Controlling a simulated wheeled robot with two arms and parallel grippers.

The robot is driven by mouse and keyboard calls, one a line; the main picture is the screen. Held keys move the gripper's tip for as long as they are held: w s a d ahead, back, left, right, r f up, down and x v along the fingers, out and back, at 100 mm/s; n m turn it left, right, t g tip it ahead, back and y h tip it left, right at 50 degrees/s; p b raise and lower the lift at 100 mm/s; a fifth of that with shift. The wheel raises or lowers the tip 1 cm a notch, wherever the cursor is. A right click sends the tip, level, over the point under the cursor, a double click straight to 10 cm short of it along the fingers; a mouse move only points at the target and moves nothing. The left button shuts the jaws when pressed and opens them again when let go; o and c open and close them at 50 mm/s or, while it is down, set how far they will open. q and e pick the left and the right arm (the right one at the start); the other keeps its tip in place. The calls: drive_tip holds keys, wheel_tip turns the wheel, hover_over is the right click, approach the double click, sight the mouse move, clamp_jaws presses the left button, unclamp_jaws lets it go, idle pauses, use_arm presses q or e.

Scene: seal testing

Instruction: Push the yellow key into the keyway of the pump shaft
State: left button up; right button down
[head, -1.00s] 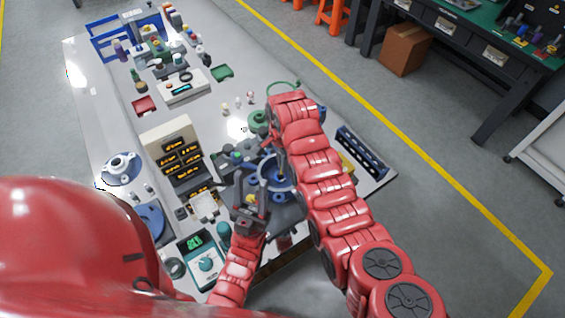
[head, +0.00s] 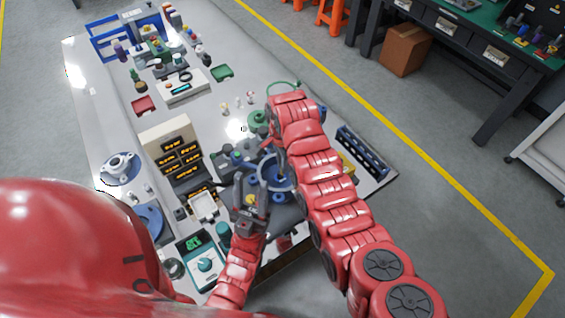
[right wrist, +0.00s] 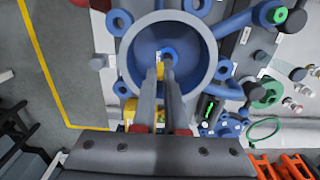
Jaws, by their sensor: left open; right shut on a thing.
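The pump is a blue round housing (right wrist: 205,30) seen from above in the right wrist view, with the blue shaft end (right wrist: 170,53) near its middle. It also shows in the head view as a blue ring (head: 268,185), partly hidden by my right arm. My right gripper (right wrist: 163,72) is shut on the small yellow key (right wrist: 160,69), over the housing's opening beside the shaft. The fingers hide most of the key, and I cannot tell whether it touches the keyway. My left gripper (head: 250,183) is open, left of the pump in the head view.
A dark blue rack (head: 362,150) lies near the table's right edge. Blue pipes and fittings crowd around the housing.

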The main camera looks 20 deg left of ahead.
drive_tip(key=shift+f, duration=0.5)
drive_tip(key=shift+f+b, duration=1)
drive_tip(key=shift+b, duration=0.2)
idle(0.9)
drive_tip(key=c, duration=0.9)
unclamp_jaws()
drive_tip(key=shift+r, duration=0.15)
wheel_tip(320, 180, up, 9)
drive_tip(key=shift+f+p, duration=0.1)
drive_tip(key=shift+p, duration=0.75)
